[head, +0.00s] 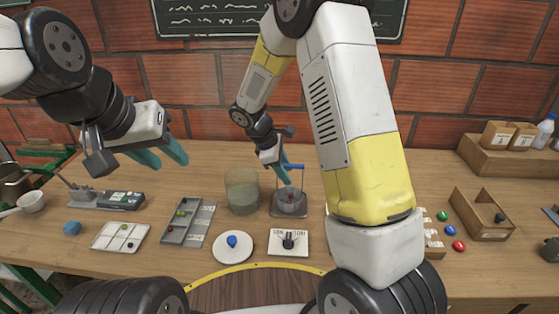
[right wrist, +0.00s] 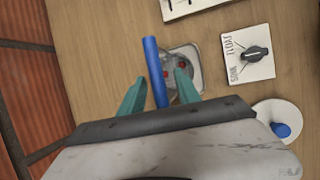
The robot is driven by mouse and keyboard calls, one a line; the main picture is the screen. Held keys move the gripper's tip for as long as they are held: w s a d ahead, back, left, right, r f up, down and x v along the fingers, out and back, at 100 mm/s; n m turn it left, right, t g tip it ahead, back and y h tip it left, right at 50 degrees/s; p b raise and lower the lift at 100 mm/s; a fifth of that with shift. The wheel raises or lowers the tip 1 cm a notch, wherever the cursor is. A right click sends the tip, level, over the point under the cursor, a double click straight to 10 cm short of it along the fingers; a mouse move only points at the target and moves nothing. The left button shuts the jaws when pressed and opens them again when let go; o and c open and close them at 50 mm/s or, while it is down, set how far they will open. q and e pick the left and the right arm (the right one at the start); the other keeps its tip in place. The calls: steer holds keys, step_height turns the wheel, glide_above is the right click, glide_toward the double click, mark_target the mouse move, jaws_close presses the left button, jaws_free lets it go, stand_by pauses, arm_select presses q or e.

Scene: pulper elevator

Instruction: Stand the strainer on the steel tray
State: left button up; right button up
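The strainer's blue handle bar (head: 294,166) shows above a small basket on the steel tray (head: 275,213) in the head view. In the right wrist view the blue bar (right wrist: 155,72) crosses over the tray (right wrist: 197,60), with red pieces below it. The strainer looks upright on the tray, but I cannot tell whether its base touches. My right gripper (head: 284,180) is at the handle. In the right wrist view its teal fingers (right wrist: 160,77) stand apart on either side of the bar, with gaps visible. My left gripper (head: 172,164) is open and empty in the air at left.
A beaker of cloudy liquid (head: 241,190) stands left of the tray. A sink/float card with a dial (head: 288,241) and a white disc with a blue knob (head: 232,243) lie in front. A grey slotted rack (head: 186,222) is further left. Coloured balls (head: 450,231) lie at right.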

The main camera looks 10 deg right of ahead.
steer(key=v, duration=0.7)
steer(key=shift+a+r, duration=0.25)
steer(key=shift+r, duration=0.1)
steer(key=s+d+r+m+t+y, duration=0.2)
steer(key=s+r+m, duration=0.5)
steer(key=s, duration=0.4)
steer(key=s+d+r+m+t+y, duration=0.3)
steer(key=s+d+r+m+y, duration=0.1)
steer(key=s+r+m, duration=0.3)
steer(key=s+r+y, duration=0.1)
steer(key=s+r, duration=0.1)
steer(key=s, duration=0.2)
steer(key=shift+s+d+m, duration=0.3)
steer(key=shift+s+d, duration=0.05)
